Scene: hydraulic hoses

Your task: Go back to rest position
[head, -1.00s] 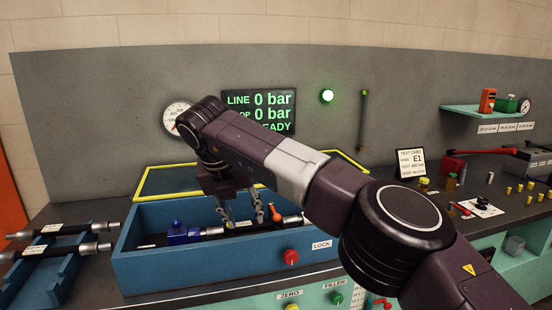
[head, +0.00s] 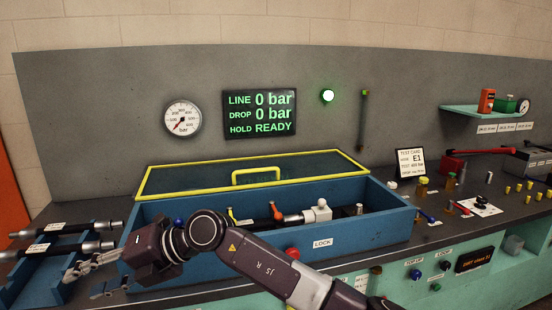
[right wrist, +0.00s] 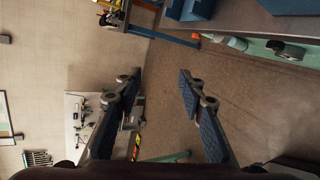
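My right gripper (head: 78,268) is in front of the bench at the lower left of the head view, past the blue box's front left corner. In the right wrist view its two fingers (right wrist: 160,75) stand apart with nothing between them. The blue box (head: 365,237) has its yellow-framed clear lid (head: 235,178) raised at the back. Inside lies a dark hose with an orange lever (head: 275,211) and a silver and white end fitting (head: 320,212). My forearm hides the box's front left. My left gripper is not in view.
Black hoses (head: 62,250) lie on a blue rack at the left, close behind my right gripper. The display (head: 259,114) reads 0 bar and READY, and a green lamp (head: 327,96) is lit. Small fittings and a test card (head: 410,162) stand at the right.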

